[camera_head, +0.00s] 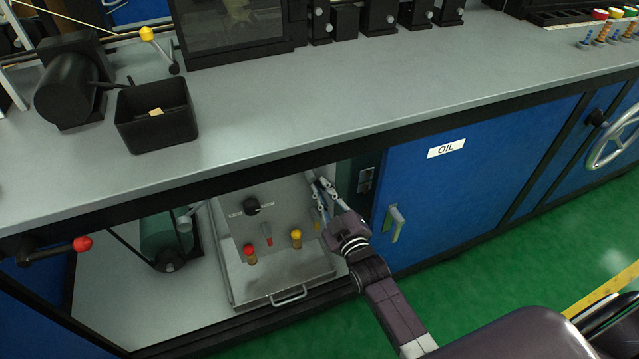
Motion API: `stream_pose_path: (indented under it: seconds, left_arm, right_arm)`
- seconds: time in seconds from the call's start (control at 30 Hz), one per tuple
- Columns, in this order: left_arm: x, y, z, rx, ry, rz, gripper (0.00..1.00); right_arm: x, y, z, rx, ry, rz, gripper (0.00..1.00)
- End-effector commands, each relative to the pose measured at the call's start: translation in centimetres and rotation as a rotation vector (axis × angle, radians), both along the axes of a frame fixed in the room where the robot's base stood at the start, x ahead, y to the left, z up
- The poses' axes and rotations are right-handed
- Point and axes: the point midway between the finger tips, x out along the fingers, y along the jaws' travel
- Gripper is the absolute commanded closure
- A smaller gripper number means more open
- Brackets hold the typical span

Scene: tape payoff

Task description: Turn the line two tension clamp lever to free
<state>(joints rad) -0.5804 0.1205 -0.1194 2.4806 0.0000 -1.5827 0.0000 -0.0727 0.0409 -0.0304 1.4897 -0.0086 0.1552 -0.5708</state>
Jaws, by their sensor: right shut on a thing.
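My right gripper (318,188) reaches into the open cabinet under the bench, at the right side of a grey panel (284,198). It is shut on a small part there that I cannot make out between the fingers. To its left the panel bears a black rotary knob (251,208) between two small labels, too small to read. Lower down stand a red knob (249,249), a yellow knob (295,235) and a small red-tipped piece (267,229). I cannot tell which part is the line two tension clamp lever. My left gripper is not in view.
A blue door marked OIL (447,148) with a handle (394,222) is right of the opening. A red-ball lever (82,243) juts out at left. On the bench (330,105) are a black bin (155,118) and a yellow-knobbed lever (147,34). The bench middle is clear.

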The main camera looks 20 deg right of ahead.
Motion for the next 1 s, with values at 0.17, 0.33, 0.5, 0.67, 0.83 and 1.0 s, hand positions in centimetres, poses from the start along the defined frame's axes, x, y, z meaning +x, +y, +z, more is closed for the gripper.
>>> stream_pose_path:
  seconds: [0.17, 0.33, 0.5, 0.67, 0.83, 1.0]
  left_arm:
    - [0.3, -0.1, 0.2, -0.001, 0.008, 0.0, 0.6]
    - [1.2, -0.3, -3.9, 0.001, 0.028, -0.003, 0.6]
    - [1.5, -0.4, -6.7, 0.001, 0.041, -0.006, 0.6]
    - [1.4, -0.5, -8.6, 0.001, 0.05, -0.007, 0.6]
    - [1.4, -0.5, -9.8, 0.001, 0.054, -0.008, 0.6]
    - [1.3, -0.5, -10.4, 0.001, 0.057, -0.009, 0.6]
  right_arm:
    - [-0.2, -0.4, 0.6, -0.135, -0.003, 0.0, 1.0]
    - [-0.2, -0.8, 1.1, -0.298, -0.01, 0.0, 1.0]
    - [-0.1, -1.1, 1.5, -0.46, -0.015, 0.0, 1.0]
    - [-0.1, -1.3, 2.0, -0.606, -0.021, 0.0, 1.0]
    - [-0.1, -1.5, 2.4, -0.742, -0.026, -0.001, 1.0]
    - [-0.1, -1.5, 2.7, -0.847, -0.03, 0.001, 1.0]
